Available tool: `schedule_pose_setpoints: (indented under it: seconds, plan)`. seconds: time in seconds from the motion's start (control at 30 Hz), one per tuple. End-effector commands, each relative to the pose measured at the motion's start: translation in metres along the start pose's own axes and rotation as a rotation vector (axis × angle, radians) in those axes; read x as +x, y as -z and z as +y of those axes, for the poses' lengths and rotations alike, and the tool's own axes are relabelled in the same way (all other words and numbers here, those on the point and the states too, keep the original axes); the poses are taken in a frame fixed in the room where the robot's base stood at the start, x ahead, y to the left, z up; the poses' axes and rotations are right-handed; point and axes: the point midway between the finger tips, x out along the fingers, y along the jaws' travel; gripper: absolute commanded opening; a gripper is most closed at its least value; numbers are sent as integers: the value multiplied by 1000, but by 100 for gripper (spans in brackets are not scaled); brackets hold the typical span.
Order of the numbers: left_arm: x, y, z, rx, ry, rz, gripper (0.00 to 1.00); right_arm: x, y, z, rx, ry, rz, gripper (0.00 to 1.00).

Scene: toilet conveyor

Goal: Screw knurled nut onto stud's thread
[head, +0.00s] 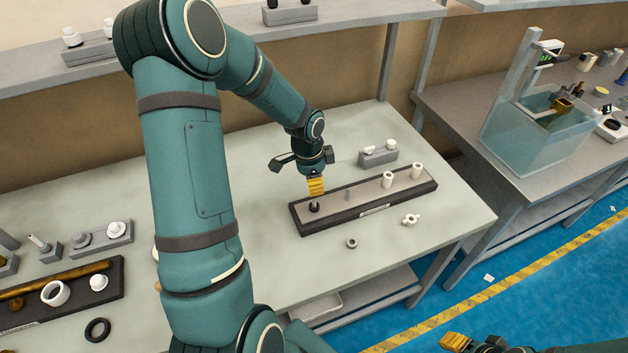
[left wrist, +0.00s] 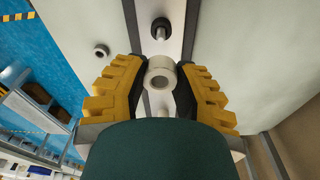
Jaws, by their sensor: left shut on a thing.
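My left gripper (head: 314,205) points down over the left end of the long dark tray (head: 420,192). In the left wrist view its yellow fingers (left wrist: 160,78) are shut on a pale, round piece with a central hole (left wrist: 161,66), seemingly the knurled nut. Its knurling is too small to make out, and the fingers hide it in the head view. I cannot tell whether it sits on a thread. A grey upright stud (head: 347,194) stands on the tray to the gripper's right; it also shows in the left wrist view (left wrist: 161,28). My right gripper (head: 468,343) is partly in view at the bottom.
Two white cylinders (head: 387,180) (head: 416,170) stand on the tray. A grey block (head: 378,157) with white pieces stands behind. The table is clear around them. A water tank (head: 535,140) stands on the right bench.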

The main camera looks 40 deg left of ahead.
Motion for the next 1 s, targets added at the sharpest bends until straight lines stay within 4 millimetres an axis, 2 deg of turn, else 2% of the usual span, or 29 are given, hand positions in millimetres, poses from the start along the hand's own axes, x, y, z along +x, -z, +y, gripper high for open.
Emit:
schedule_pose_setpoints:
  seconds: [0.1,0.4,1.0]
  plan:
    - [14,-2,0,0,-1,-1,12,12,-2,4,0,-2,0,47]
    - [38,-4,0,0,0,0,12,31,-4,11,0,-6,-1,47]
    - [42,-5,0,0,0,0,12,34,-4,11,0,-7,0,47]
